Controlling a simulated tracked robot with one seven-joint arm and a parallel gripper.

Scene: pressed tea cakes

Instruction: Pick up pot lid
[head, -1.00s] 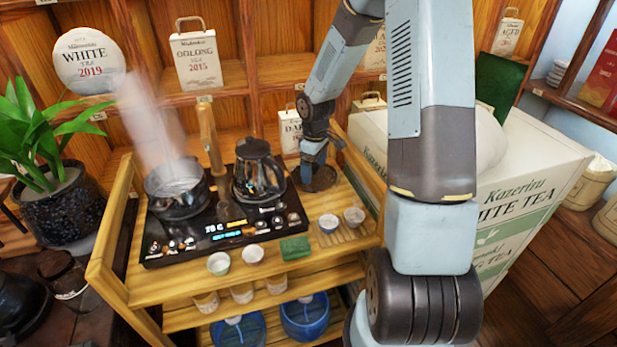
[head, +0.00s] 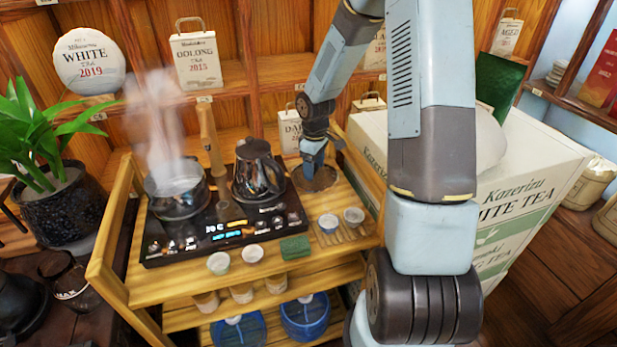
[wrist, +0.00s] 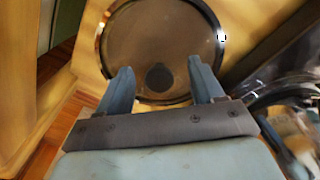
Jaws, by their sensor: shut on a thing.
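The pot lid (head: 320,180) is a round, dark, glassy disc with a dark rim at the right of the cart top, beside the black stove. In the wrist view the lid (wrist: 150,35) fills the top middle, with its dark round knob (wrist: 158,76) between the fingers. My gripper (head: 313,168) points down over the lid from above and is shut on it; in the wrist view my gripper (wrist: 162,78) has one finger either side of the knob. I cannot tell whether the lid touches the cart top. The steaming open pot (head: 178,190) stands on the stove's left.
A black kettle (head: 258,172) stands on the stove (head: 225,225), between pot and lid. The pot's wooden handle (head: 211,140) sticks up. The cart's wooden rail (head: 362,160) runs close on the right.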

